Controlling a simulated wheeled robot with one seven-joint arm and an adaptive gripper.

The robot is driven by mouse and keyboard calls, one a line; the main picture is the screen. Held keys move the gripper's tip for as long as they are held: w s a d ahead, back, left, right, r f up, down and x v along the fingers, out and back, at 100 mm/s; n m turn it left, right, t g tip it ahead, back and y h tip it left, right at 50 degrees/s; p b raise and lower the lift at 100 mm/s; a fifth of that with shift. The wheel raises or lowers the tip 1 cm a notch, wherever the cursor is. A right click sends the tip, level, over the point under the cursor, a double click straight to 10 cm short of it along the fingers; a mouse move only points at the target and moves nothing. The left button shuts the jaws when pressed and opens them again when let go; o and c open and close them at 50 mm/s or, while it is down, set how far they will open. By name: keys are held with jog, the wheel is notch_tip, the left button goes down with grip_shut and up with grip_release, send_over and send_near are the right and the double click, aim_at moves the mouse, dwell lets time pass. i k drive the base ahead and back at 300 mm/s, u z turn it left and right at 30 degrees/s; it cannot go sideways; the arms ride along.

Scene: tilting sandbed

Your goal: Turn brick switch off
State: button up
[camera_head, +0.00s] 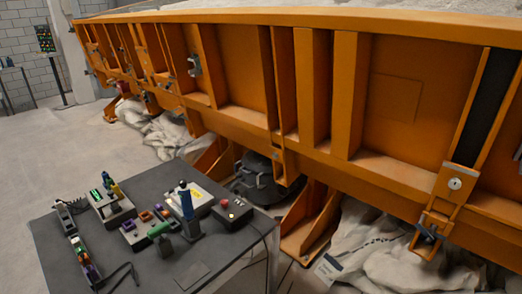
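No item is clearly marked as the brick switch, and I cannot tell which one it is. Several control devices stand on a dark grey table (195,274) at the lower left. A dark box with a red button (232,211) is at the table's right side. A low box with purple and orange parts (130,226) is in the middle. A light box with a yellow label (199,193) stands behind an upright blue handle (187,207). A box with a green display (108,203) is at the left. On or off states are too small to read. My gripper is out of view.
A large orange steel sandbed frame (395,100) runs behind the table. An orange foot (312,222) and grey-white sheeting (375,245) are to the right. A cable hangs over the table's right edge. The concrete floor (60,150) at the left is clear.

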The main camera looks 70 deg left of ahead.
aim_at(224, 203)
jog(key=i, duration=0.4)
jog(key=u, duration=2.4)
